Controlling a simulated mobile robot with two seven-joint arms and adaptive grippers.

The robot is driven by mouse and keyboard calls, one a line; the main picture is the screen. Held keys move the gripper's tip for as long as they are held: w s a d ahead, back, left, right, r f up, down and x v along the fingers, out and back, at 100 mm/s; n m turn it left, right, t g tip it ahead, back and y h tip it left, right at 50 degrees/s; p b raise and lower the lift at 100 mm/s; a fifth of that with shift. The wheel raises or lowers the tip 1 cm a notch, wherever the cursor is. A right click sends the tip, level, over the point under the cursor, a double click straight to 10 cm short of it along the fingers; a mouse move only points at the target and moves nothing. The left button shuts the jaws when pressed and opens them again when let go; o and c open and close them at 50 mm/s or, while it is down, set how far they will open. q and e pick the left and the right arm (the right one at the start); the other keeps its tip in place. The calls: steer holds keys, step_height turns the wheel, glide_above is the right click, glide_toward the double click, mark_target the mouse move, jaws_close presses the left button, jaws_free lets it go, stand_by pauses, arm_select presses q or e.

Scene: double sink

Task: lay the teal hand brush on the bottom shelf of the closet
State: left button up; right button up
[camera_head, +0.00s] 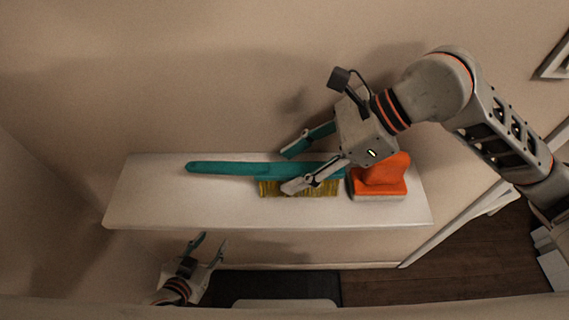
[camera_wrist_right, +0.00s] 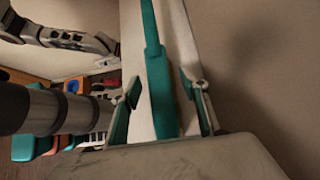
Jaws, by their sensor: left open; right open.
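The teal hand brush (camera_head: 228,169) lies on a white shelf (camera_head: 150,210), with its yellow bristles (camera_head: 268,188) downward and its handle pointing left. My right gripper (camera_head: 287,172) is open over the head end of the brush, one finger on each side of it; I cannot tell whether they touch. In the right wrist view, the brush (camera_wrist_right: 156,72) runs between the two open fingers (camera_wrist_right: 160,85). My left gripper (camera_head: 211,240) is open and empty, in front of and below the shelf. I cannot make out the closet's bottom shelf for certain.
An orange-handled block (camera_head: 385,176) with a pale base stands at the shelf's right end, close beside my right gripper. The shelf's left end is bare. A dark mat (camera_head: 275,287) lies on the floor below. Several coloured items show at left in the right wrist view (camera_wrist_right: 25,147).

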steer(key=shift+x, duration=1.5)
jaws_close()
steer(key=shift+r, duration=0.1)
